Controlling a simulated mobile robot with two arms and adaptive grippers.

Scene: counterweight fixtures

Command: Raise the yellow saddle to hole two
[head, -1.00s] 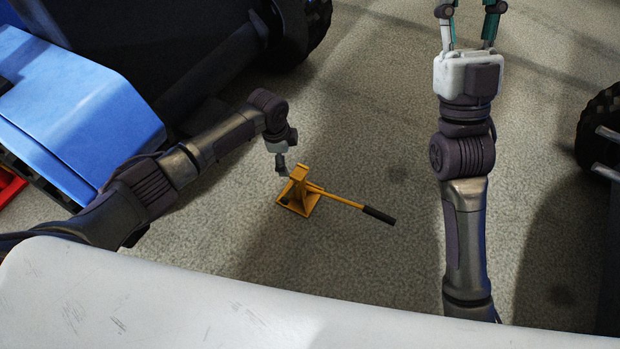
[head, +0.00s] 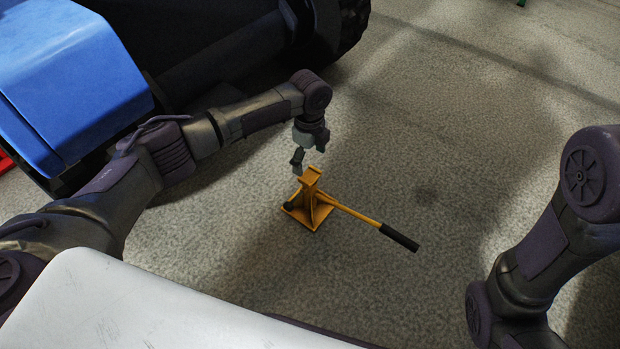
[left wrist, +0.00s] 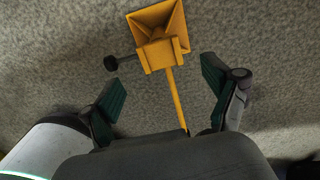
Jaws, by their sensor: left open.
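A yellow stand (head: 296,213) with a square base stands upright on the floor. Its yellow saddle (head: 312,174) is the top piece; it also shows in the left wrist view (left wrist: 158,57). A yellow lever with a black grip (head: 399,237) slopes out to the right. A pin with a round black knob (left wrist: 110,63) sticks out at the stand's side. The holes cannot be made out. My left gripper (head: 298,161) is just above and behind the saddle; its open fingers also show in the left wrist view (left wrist: 163,80), with nothing gripped. My right gripper is out of view.
A dark machine (head: 225,45) with a blue panel (head: 70,70) and a wheel stands at the back left. The carpet-like grey floor (head: 450,130) is clear right of and behind the stand. My right arm is at the lower right.

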